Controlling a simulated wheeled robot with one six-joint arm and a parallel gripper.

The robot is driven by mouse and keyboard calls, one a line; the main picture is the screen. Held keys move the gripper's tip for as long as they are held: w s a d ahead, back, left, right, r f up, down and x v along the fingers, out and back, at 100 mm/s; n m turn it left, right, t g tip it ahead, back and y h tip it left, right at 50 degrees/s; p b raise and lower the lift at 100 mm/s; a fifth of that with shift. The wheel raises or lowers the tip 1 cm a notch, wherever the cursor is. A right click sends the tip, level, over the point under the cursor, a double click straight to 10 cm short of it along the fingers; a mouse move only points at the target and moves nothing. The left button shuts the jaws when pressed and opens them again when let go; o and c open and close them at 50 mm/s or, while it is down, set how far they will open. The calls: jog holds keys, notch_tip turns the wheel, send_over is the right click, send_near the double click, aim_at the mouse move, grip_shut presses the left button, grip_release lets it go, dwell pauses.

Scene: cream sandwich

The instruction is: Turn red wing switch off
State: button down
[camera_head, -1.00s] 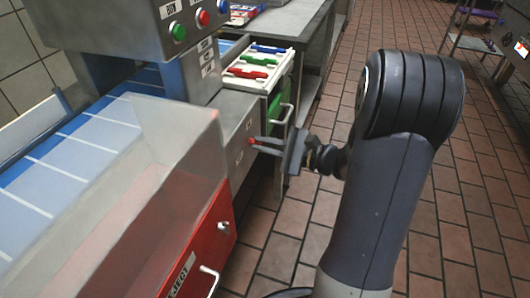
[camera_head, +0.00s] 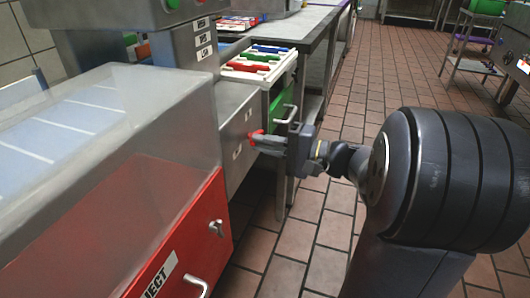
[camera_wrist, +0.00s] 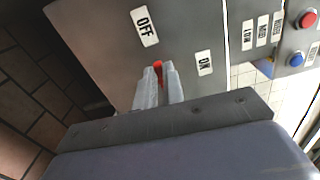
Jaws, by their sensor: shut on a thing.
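The red wing switch (camera_wrist: 158,68) sits on a grey panel (camera_wrist: 95,35) in the wrist view, between an OFF label (camera_wrist: 145,26) at its upper left and an ON label (camera_wrist: 205,63) at its right. My gripper (camera_wrist: 159,76) is shut on the switch, one finger on each side. Only a small red part shows between the fingertips, so its exact turn is hard to tell. In the head view, my gripper (camera_head: 256,139) reaches left to the front of the grey cabinet (camera_head: 234,118), with red showing at its fingertips.
A clear-covered conveyor with a red REJECT box (camera_head: 190,240) stands at left. A tray of coloured-handled tools (camera_head: 262,60) and a green drawer front (camera_head: 281,105) lie behind the gripper. Red and blue buttons (camera_wrist: 307,18) are at the wrist view's right. Tiled floor (camera_head: 330,215) is open.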

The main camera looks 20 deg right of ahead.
jog(key=shift+f+n+b, duration=0.1)
jog(key=shift+n+b, duration=0.2)
dwell(0.4)
jog(key=c, duration=1.5)
grip_release()
jog(key=p+v, duration=0.3)
jog(key=v, duration=0.7)
jog(key=shift+s+d, duration=0.25)
jog(key=shift+d, duration=0.05)
jog(key=shift+w, duration=0.1)
jog(key=b+x, duration=0.2)
jog(key=x, duration=0.8)
jog(key=shift+w+a+b, duration=0.2)
jog(key=shift+a+b, duration=0.15)
jog(key=shift+b, duration=0.05)
jog(key=shift+s+d, duration=0.1)
jog(key=shift+d, duration=0.05)
